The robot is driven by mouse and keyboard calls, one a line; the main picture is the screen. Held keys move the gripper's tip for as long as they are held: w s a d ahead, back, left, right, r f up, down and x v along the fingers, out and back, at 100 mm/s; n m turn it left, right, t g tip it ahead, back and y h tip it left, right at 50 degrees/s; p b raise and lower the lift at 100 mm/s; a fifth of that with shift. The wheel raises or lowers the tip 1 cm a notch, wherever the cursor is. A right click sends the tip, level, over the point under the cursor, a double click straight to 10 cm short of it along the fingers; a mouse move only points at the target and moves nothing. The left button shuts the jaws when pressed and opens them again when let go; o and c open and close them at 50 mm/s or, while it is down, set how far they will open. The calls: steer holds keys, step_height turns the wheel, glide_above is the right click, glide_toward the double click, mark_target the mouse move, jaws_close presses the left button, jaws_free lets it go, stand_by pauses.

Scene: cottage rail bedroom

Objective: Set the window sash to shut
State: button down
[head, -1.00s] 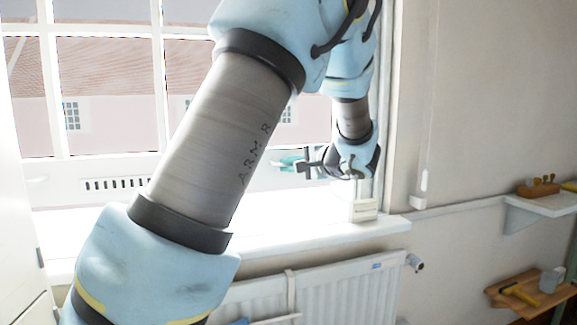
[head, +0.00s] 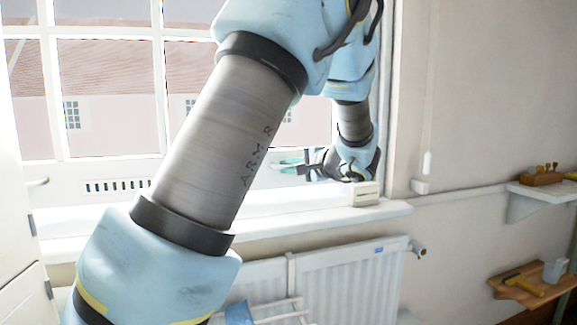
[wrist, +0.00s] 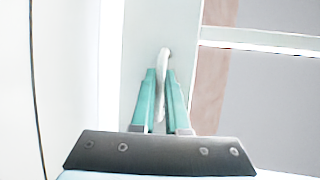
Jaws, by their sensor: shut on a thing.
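The white window sash (head: 100,169) fills the left and middle of the head view, with pale bars between its panes. A slotted strip (head: 118,186) runs along its lower part. My gripper (head: 290,166) is at the lower right of the sash, with teal fingers. In the wrist view, the gripper (wrist: 162,100) is shut on a slim white handle (wrist: 164,58) that stands out from a pale rail. A second small handle (head: 38,181) shows at the sash's lower left. Glare hides whether the sash's bottom edge touches the sill (head: 330,222).
A cream block (head: 366,195) sits at the sill's right end, just below my wrist. A radiator (head: 350,275) hangs under the sill. Shelves with tools, one a wooden shelf (head: 530,287), stand out from the right wall. A white cabinet (head: 15,220) is close on the left.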

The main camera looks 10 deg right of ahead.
step_height(320, 180, down, 4)
steer(key=shift+s+f+b, duration=0.1)
steer(key=shift+s+b, duration=0.05)
steer(key=shift+b, duration=0.9)
steer(key=c, duration=0.9)
jaws_free()
steer(key=shift+d+r, duration=0.15)
steer(key=shift+r, duration=0.05)
steer(key=v, duration=1)
steer(key=shift+s+d+r, duration=0.1)
steer(key=shift+s, duration=0.1)
